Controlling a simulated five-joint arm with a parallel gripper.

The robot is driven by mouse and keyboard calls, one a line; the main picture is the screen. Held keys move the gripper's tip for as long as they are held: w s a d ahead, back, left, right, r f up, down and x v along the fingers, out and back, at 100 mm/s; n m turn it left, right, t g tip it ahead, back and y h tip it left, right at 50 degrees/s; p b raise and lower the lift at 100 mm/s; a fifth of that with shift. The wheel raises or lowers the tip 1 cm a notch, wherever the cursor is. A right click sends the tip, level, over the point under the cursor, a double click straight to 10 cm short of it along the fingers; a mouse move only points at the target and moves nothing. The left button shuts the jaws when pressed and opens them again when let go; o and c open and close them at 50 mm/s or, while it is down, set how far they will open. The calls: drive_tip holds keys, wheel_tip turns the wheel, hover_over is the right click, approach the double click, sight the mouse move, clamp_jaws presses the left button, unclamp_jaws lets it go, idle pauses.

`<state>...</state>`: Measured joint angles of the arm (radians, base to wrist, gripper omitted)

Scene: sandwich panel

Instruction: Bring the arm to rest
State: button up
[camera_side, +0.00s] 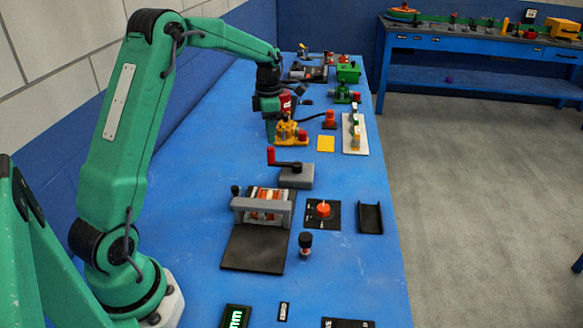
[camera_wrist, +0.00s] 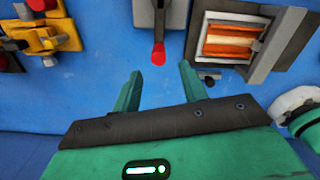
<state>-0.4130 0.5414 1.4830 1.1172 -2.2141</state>
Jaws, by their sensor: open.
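My gripper (camera_side: 270,128) hangs over the far half of the blue bench in the side view, beside the yellow fixture. In the wrist view its two green fingers (camera_wrist: 160,75) are spread apart with nothing between them. A red-tipped lever on a grey block (camera_wrist: 158,25) lies just beyond the fingertips in that view. The same block (camera_side: 297,177) stands nearer the side camera than my gripper. The grey press-like fixture with orange and cream layers (camera_side: 264,205) stands on a black plate, apart from my gripper; it also shows in the wrist view (camera_wrist: 232,40).
The yellow fixture (camera_side: 291,133) stands close to my gripper. A red knob panel (camera_side: 323,212), a black tray (camera_side: 370,218) and a small black knob (camera_side: 305,243) line the right side. The left strip of the blue bench (camera_side: 190,205) is clear. Another bench (camera_side: 480,75) stands behind.

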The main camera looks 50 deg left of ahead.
drive_tip(key=s+d+r+m+t, duration=0.3)
drive_tip(key=s+d+r+m, duration=0.7)
drive_tip(key=d+r+m, duration=0.3)
drive_tip(key=s+d+f+m+t, duration=0.1)
drive_tip(key=s+d+m, duration=0.3)
drive_tip(key=s+m, duration=0.3)
drive_tip(key=s+d+f+m+t, duration=0.1)
drive_tip(key=s+d+m, duration=0.2)
drive_tip(key=s+m, duration=0.5)
drive_tip(key=shift+d+f+m+t, duration=0.15)
drive_tip(key=shift+d+m+t, duration=0.2)
drive_tip(key=shift+m, duration=0.75)
